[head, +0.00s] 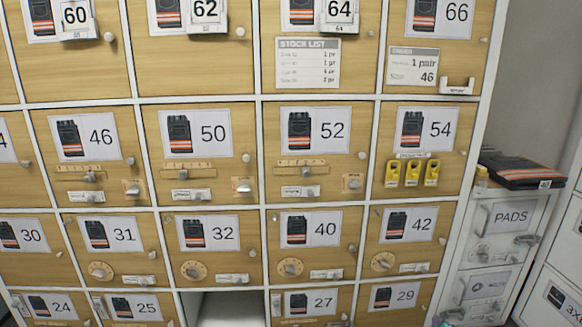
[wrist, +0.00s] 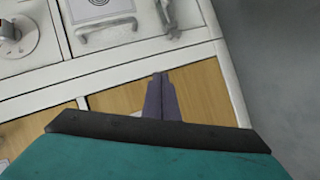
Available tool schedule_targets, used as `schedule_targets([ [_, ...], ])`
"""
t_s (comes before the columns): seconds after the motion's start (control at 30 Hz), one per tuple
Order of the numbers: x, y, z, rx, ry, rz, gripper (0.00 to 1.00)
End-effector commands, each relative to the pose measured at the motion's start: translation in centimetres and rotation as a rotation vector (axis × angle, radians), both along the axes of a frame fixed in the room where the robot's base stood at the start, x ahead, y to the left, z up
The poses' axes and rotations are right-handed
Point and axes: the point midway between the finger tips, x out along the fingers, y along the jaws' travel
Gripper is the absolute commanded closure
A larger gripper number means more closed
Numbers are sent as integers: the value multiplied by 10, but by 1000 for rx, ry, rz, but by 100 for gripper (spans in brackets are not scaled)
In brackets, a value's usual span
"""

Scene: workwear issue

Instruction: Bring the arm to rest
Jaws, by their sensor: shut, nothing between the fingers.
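My gripper (wrist: 161,80) shows in the wrist view, its two purple-grey fingers side by side and shut, with nothing between them. Its dark and teal body fills the bottom of that view. Behind the fingertips are a wooden panel (wrist: 205,88) and a white edge strip (wrist: 130,72). I cannot tell how far the fingers are from them. In the head view the arm is not clearly visible; a small dark and teal bit at the bottom edge, right of centre, is too small to tell.
A large cabinet of numbered wooden doors (head: 318,152) fills the head view. An open white compartment (head: 232,308) is at the bottom. Right of it stands a white drawer unit marked PADS (head: 478,222), with folded dark workwear (head: 522,168) on top. The wrist view shows a white drawer handle (wrist: 107,27).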

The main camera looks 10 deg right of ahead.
Motion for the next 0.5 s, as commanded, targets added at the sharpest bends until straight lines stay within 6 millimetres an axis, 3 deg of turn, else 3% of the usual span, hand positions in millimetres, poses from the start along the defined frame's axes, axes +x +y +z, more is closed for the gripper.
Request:
schedule_targets([
  [0.03, 9, 17, 13, 3, 4, 23, 100],
  [0.2, 30, 74, 28, 16, 18, 91, 100],
  [0.5, 46, 172, 53, 66, 56, 177, 100],
])
